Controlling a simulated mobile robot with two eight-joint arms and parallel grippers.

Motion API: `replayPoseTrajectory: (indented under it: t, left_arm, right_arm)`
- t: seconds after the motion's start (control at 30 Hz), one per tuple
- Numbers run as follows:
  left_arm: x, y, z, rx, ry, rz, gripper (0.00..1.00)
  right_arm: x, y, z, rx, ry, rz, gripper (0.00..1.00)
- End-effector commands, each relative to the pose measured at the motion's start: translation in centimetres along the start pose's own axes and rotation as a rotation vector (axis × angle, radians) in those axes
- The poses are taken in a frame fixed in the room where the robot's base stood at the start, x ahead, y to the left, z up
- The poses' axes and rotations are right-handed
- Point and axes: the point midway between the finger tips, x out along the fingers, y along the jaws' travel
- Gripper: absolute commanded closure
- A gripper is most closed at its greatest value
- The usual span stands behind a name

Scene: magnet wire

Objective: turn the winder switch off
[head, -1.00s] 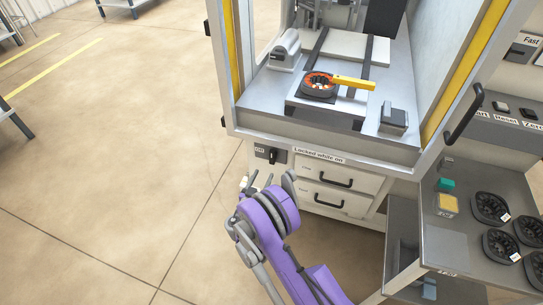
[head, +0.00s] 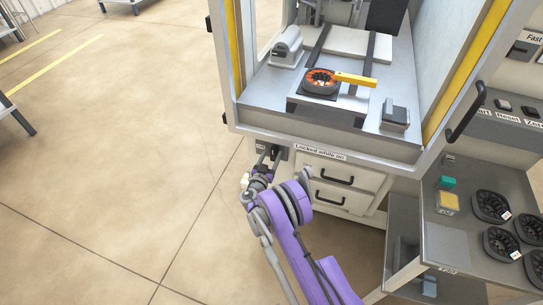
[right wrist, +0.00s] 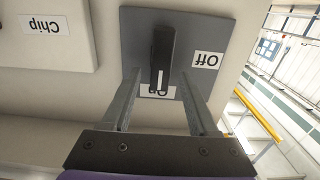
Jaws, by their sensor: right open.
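The winder switch has a black lever handle (right wrist: 162,48) with a white line, on a grey square plate (right wrist: 205,28). In the right wrist view, which is upside down, the handle's line points toward the partly hidden "On" label (right wrist: 153,91). The "Off" label (right wrist: 207,60) is at the plate's right. My right gripper (right wrist: 160,74) is open, with one finger on each side of the handle and gaps visible between. In the head view my right gripper (head: 269,156) is at the switch and covers most of it. My left gripper is not in view.
Beside the switch are drawers (head: 338,178) under a label reading "Locked while on". A "Chip" drawer label (right wrist: 42,25) shows in the wrist view. Above is the cabinet with an orange-wound stator (head: 320,82). A side cart (head: 445,240) holds black rings at right.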

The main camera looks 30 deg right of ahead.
Motion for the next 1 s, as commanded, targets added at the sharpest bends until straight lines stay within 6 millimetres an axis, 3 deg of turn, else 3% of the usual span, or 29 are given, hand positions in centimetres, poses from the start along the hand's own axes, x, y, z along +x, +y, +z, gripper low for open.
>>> replayPoseTrajectory:
  t: [0.23,0.57,1.0]
  left_arm:
    - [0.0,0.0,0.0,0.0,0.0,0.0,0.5]
    - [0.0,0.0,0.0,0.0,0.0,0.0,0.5]
    - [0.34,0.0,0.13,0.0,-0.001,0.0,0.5]
  right_arm:
    - [0.04,-0.01,-0.01,0.0,0.0,0.0,0.42]
    - [0.01,-0.01,0.0,0.0,0.0,0.0,1.0]
    - [-0.01,-0.1,0.08,-0.039,-0.001,0.0,1.0]
